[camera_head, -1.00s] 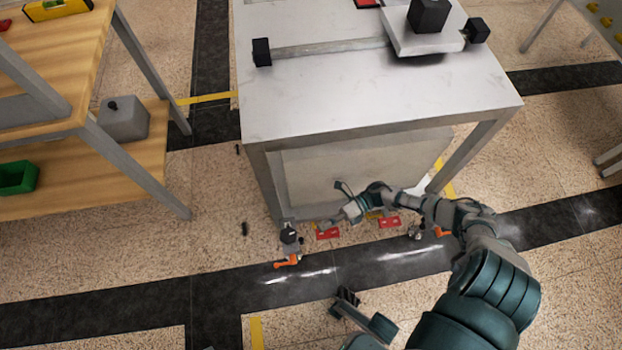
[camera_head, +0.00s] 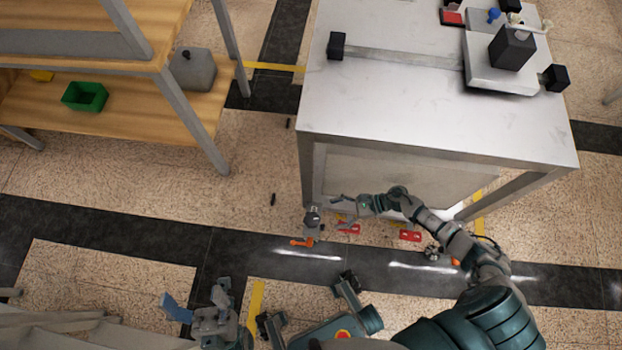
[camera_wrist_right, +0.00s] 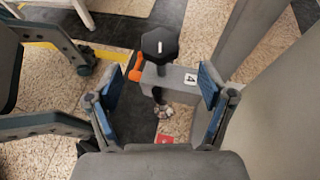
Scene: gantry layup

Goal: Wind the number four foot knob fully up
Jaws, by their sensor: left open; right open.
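A foot with a black knob (camera_head: 312,214) and an orange lever (camera_head: 302,242) stands at the table's near left leg. In the right wrist view the black knob (camera_wrist_right: 160,44) rises from a grey bracket (camera_wrist_right: 172,80). An orange part (camera_wrist_right: 135,66) is beside it. The bracket's small label (camera_wrist_right: 190,79) is too small to read. My right gripper (camera_head: 337,210) is open just right of this foot; in the wrist view its blue-padded fingers (camera_wrist_right: 160,92) are spread, with the knob beyond their tips and nothing held. My left gripper (camera_head: 197,302) is open and empty at the lower left, away from the foot.
A grey table (camera_head: 440,115) stands above the foot, its leg (camera_head: 307,175) close by. Another foot (camera_head: 432,252) is further right. A wooden shelf (camera_head: 120,120) with a green bin (camera_head: 85,96) is left.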

